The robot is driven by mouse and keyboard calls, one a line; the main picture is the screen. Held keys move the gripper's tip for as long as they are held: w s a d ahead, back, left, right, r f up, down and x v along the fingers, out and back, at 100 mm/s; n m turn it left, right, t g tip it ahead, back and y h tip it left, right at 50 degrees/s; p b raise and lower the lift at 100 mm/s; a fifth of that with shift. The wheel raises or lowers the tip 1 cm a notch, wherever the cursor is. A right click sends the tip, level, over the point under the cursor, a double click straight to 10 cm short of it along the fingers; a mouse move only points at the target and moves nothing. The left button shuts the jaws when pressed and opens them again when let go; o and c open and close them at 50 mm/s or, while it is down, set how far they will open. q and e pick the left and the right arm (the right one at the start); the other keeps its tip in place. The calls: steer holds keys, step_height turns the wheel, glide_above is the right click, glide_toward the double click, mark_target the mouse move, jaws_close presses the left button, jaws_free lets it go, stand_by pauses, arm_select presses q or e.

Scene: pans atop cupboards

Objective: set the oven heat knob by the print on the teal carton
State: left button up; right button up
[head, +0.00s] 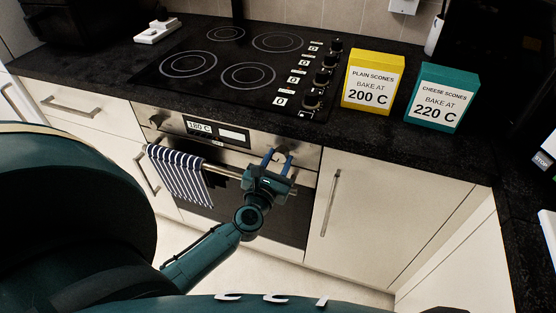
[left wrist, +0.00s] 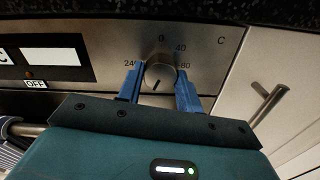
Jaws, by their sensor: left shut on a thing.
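The teal carton (head: 441,97) stands on the counter and reads "CHEESE SCONES BAKE AT 220 C". The oven heat knob (left wrist: 160,76) is a round metal knob on the oven's front panel. Printed marks 0, 40, 80 and 240 show around it; its lower marks are hidden. A dark line on the knob points down and slightly left. My left gripper (left wrist: 160,88) is shut on the knob, one blue finger on each side. In the head view the left gripper (head: 278,158) is at the panel's right part. The oven display (head: 200,128) seems to read 180 C. My right gripper is not in view.
A yellow carton (head: 373,80) reading "PLAIN SCONES BAKE AT 200 C" stands left of the teal one. The black hob (head: 215,62) has several knobs along its right side. A striped towel (head: 180,175) hangs on the oven handle. An OFF label (left wrist: 35,84) sits below the display panel.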

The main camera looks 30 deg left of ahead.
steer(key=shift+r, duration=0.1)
arm_select(q)
steer(key=shift+m+p, duration=0.5)
steer(key=shift+m, duration=0.5)
steer(key=shift+r+m+p, duration=0.1)
steer(key=shift+m+p, duration=0.35)
steer(key=shift+m, duration=0.75)
steer(key=m+p, duration=0.1)
steer(key=m, duration=0.1)
steer(key=shift+m, duration=1)
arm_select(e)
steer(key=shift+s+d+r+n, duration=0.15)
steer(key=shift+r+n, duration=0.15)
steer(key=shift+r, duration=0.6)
arm_select(q)
steer(key=o, duration=1)
